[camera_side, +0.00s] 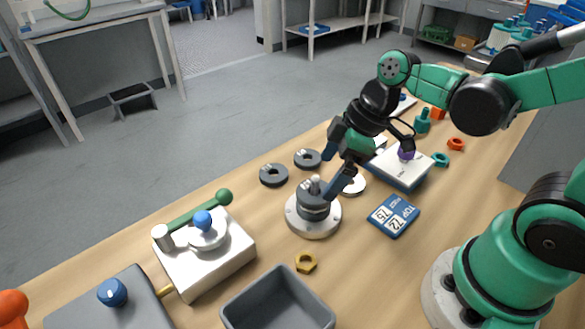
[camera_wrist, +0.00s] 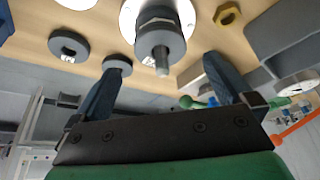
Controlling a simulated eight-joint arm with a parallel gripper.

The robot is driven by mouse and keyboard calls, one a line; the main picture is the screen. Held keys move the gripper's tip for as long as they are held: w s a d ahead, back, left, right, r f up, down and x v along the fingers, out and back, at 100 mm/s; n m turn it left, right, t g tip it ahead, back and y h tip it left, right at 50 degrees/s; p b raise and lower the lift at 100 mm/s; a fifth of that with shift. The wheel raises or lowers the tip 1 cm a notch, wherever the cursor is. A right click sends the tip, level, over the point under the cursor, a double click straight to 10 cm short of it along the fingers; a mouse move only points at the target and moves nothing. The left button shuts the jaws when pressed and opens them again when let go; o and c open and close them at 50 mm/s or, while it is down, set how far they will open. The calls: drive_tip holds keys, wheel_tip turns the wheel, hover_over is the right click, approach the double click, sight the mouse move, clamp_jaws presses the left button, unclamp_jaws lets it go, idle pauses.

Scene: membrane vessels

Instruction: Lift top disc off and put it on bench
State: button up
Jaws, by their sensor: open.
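A stack of dark grey discs (camera_side: 313,206) sits around an upright metal post (camera_side: 315,183) on a round pale base (camera_side: 299,223). The wrist view shows the upper disc (camera_wrist: 160,38) and the post's tip (camera_wrist: 162,66). How many discs are stacked is hard to tell. My gripper (camera_side: 331,183) is open and empty, tilted, just above and right of the stack in the side view. In the wrist view, the post and disc lie between the two fingers of my gripper (camera_wrist: 165,62), slightly beyond their tips. No contact is visible.
Two dark discs (camera_side: 273,175) (camera_side: 307,159) lie on the bench (camera_side: 250,200) behind the stack. A silver disc (camera_side: 354,185) lies to the right, near a blue number card (camera_side: 393,215). A yellow nut (camera_side: 306,262), grey bin (camera_side: 277,304) and lever device (camera_side: 205,258) are nearer.

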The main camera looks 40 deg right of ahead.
sight(319, 185)
drive_tip(key=shift+x, duration=2.1)
drive_tip(key=c, duration=1.2)
drive_tip(key=shift+o, duration=0.2)
drive_tip(key=shift+r, duration=0.2)
